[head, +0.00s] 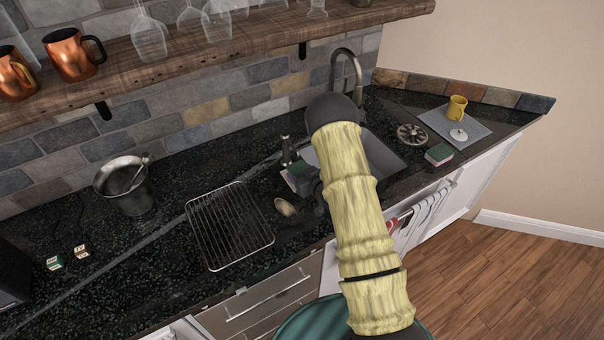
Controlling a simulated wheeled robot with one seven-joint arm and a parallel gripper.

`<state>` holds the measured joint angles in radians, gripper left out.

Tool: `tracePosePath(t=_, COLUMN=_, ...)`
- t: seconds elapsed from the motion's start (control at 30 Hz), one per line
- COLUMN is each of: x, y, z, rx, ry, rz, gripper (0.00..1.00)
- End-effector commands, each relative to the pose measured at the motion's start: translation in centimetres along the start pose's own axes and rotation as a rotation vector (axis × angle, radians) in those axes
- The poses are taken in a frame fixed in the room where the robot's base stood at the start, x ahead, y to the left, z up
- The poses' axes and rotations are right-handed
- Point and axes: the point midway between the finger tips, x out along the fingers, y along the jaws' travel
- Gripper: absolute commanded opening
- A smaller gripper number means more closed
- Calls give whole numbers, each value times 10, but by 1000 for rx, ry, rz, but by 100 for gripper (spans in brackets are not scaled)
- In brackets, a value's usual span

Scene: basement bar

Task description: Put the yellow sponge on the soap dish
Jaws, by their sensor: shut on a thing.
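My gripper (317,198) is small and dark in the head view, beyond my pale yellow arm, low over the counter in front of the sink. It is shut on a small block with a green face, which I take to be the yellow sponge (299,170). The fingers and wrist hide part of this block, and no clear yellow shows on it. A small oval tan dish, likely the soap dish (285,207), lies on the black counter just left of the gripper. It looks empty. The gap between block and counter cannot be judged.
A wire rack (228,225) lies left of the dish. A dark dispenser (287,150) stands behind the gripper. The sink (385,158) is partly hidden by my arm. A green-topped block (438,154), a round dark rack (411,134) and a yellow mug (456,108) are right. A metal bucket (125,187) stands left.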

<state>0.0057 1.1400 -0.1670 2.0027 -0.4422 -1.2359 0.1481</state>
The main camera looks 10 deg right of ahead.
Motion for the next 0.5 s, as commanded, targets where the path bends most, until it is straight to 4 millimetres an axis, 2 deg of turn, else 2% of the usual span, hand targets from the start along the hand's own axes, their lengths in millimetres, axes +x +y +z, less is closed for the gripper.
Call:
tracePosePath(t=0.03, x=0, y=0, z=-1, rx=0, ry=0, rz=0, gripper=34)
tracePosePath(t=0.07, x=0, y=0, z=-1, rx=0, ry=0, rz=0, gripper=62)
tracePosePath(t=0.17, x=0, y=0, z=-1, rx=0, ry=0, rz=0, gripper=80)
tracePosePath(t=0.5, x=-1, y=0, z=-2, rx=0, ry=0, rz=0, gripper=80)
